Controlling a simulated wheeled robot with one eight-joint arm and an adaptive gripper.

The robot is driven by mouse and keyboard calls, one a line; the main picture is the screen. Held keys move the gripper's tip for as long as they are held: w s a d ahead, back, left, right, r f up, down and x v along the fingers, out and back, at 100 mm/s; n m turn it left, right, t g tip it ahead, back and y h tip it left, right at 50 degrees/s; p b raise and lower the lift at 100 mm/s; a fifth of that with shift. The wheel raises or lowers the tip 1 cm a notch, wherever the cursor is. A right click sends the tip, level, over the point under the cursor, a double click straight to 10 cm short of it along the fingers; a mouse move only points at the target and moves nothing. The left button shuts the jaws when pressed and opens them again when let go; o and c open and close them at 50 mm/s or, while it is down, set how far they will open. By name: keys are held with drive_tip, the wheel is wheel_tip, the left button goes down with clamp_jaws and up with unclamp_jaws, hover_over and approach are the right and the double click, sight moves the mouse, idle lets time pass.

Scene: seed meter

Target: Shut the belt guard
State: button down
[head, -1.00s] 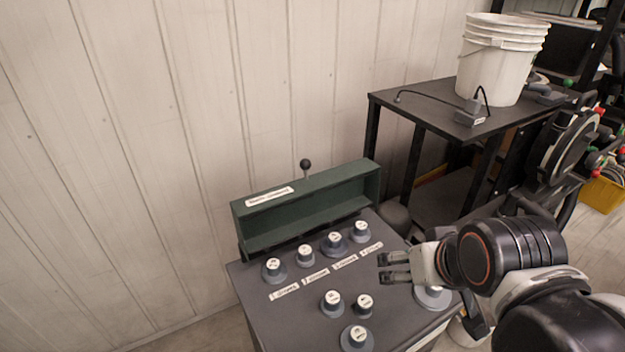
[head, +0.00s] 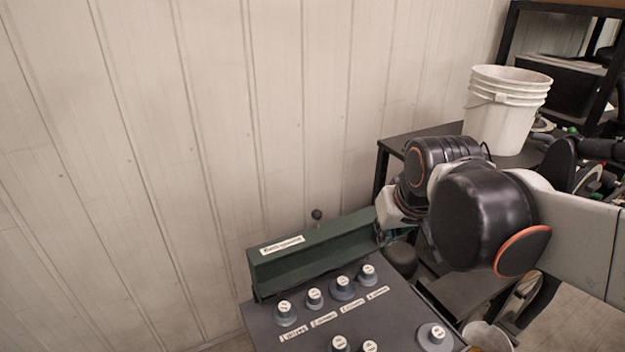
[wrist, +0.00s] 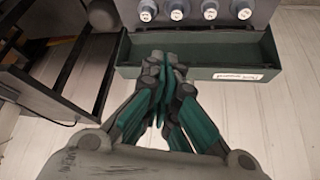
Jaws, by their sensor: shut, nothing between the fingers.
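The belt guard (head: 322,246) is a long dark green trough-like cover with a white label, along the back edge of the grey console (head: 300,325). It stands raised, its hollow side facing the knobs. In the wrist view the guard (wrist: 215,72) crosses the top, with the label toward its right end. My gripper (wrist: 168,66) is shut and empty, its fingertips overlapping the guard left of its middle; I cannot tell if they touch it. In the head view my arm reaches the guard's right end and mostly hides the gripper.
Several labelled knobs (head: 342,288) stand on the console top. A black ball-ended lever (head: 317,214) rises behind the guard. A dark table (head: 400,138) with stacked white buckets (head: 505,110) stands at the right, close to my arm. The panelled wall (head: 200,150) is behind.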

drive_tip(key=w+a+r+n+g+p, duration=0.1)
drive_tip(key=w+a+p, duration=0.6)
drive_tip(key=w, duration=0.3)
drive_tip(key=w+a+r+n+g+p, duration=0.1)
drive_tip(key=w+a+r+p, duration=0.1)
drive_tip(key=w+a+p, duration=0.7)
wheel_tip(320, 180, down, 10)
drive_tip(key=w+d+b, duration=0.1)
drive_tip(key=d+b, duration=0.1)
drive_tip(key=shift+d+r+y+b, duration=0.25)
drive_tip(key=shift+d+y+b, duration=0.05)
drive_tip(key=shift+d+b, duration=0.05)
